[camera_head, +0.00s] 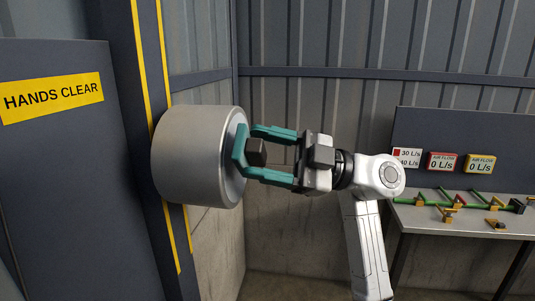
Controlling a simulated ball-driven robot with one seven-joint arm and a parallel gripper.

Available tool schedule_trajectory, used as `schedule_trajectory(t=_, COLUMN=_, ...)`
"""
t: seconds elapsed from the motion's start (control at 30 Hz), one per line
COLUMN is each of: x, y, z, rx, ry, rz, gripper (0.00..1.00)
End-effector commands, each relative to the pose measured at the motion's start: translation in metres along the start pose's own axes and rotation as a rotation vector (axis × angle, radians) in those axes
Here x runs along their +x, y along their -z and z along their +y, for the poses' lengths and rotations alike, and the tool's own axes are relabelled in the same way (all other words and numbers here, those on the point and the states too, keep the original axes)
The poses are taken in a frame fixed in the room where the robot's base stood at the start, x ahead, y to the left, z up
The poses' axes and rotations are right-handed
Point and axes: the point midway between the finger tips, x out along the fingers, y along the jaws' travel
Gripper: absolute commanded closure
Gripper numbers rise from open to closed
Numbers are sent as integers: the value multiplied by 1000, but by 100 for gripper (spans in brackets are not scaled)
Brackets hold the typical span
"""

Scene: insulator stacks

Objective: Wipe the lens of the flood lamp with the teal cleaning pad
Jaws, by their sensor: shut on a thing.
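The flood lamp (190,155) is a large grey drum on the dark post at left, its round front facing right. The lens face (236,178) shows as a narrow pale band, mostly turned edge-on. The teal cleaning pad (240,150) is at this face, in front of its middle. A dark block (257,153) sits just behind the pad, between the teal fingers. My gripper (252,152) reaches in from the right and is shut on the pad piece. The pad overlaps the lens edge in view; I cannot tell whether it touches.
A dark panel with a yellow HANDS CLEAR sign (52,97) stands at left. At right, a bench (460,222) holds green pipework (470,205) and small brass-coloured parts. Air-flow displays (480,164) hang behind it.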

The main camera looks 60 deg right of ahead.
Motion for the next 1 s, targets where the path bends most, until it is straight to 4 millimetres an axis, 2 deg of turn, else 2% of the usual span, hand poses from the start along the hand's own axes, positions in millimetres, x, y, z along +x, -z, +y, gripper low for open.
schedule_trajectory(t=1.0, x=11, y=-4, z=0, rx=1, ry=0, rz=1, gripper=62)
